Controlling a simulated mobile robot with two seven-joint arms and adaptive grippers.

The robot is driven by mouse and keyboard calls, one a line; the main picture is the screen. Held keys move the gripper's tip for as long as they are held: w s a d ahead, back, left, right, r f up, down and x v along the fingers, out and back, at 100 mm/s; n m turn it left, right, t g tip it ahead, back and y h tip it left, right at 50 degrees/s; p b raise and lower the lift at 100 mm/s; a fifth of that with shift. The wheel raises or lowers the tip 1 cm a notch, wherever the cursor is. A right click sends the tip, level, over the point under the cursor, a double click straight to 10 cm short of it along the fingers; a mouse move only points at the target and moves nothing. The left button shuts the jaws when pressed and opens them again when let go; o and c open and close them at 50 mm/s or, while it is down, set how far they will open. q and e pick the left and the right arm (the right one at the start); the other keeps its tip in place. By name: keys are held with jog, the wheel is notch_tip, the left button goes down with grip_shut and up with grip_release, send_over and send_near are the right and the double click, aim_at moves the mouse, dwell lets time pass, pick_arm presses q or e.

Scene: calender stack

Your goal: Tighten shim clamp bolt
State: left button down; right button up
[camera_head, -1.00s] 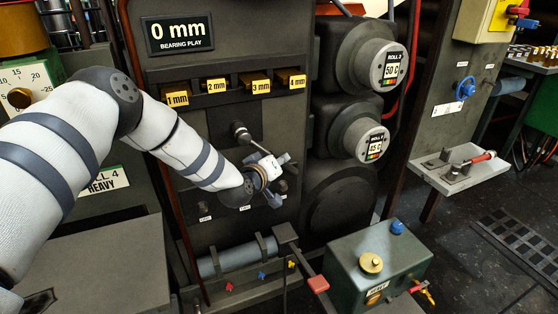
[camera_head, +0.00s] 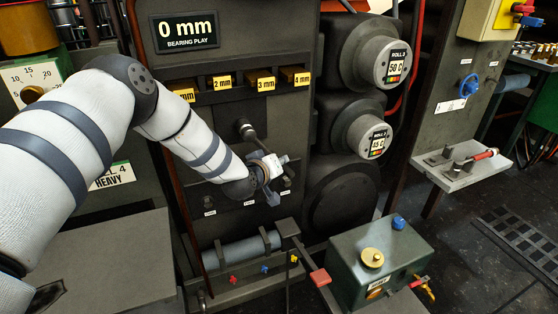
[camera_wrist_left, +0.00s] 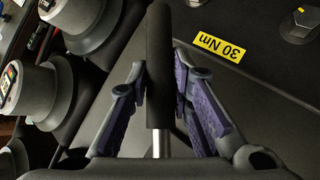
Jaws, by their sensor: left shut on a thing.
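My left gripper (camera_head: 272,172) is at the dark front panel below the row of shims. In the left wrist view it (camera_wrist_left: 160,105) is shut on a black handle (camera_wrist_left: 159,60), with the purple finger pads on either side. A bare metal shaft (camera_wrist_left: 161,145) continues from the handle between the fingers. In the head view a rod runs from a round bolt head (camera_head: 246,130) on the panel down to the gripper, which hides its lower end. My right gripper is not in view.
Shims with yellow labels, such as "3 mm" (camera_head: 265,84), sit in a rack (camera_head: 230,96) above. A display (camera_head: 184,32) reads 0 mm bearing play. Roll ends (camera_head: 393,62) stand to the right. A green box (camera_head: 375,265) and grey cylinder (camera_head: 240,252) are below.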

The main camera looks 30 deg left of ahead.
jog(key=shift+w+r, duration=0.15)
pick_arm(q)
jog(key=shift+s, duration=0.1)
jog(key=shift+a, duration=0.1)
jog(key=shift+s+a+f+m+g, duration=0.15)
jog(key=shift+s+m+g, duration=0.15)
jog(key=shift+g, duration=0.2)
jog(key=shift+a+f+y, duration=0.15)
jog(key=shift+f+y, duration=0.1)
jog(key=shift+y, duration=0.05)
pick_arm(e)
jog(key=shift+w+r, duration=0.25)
pick_arm(q)
jog(key=shift+s+p, duration=0.1)
jog(key=shift+p, duration=0.2)
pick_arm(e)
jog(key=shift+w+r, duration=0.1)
pick_arm(q)
jog(key=shift+s+a+f+m+g, duration=0.2)
jog(key=shift+s+a+m+g, duration=0.1)
jog(key=shift+g, duration=0.1)
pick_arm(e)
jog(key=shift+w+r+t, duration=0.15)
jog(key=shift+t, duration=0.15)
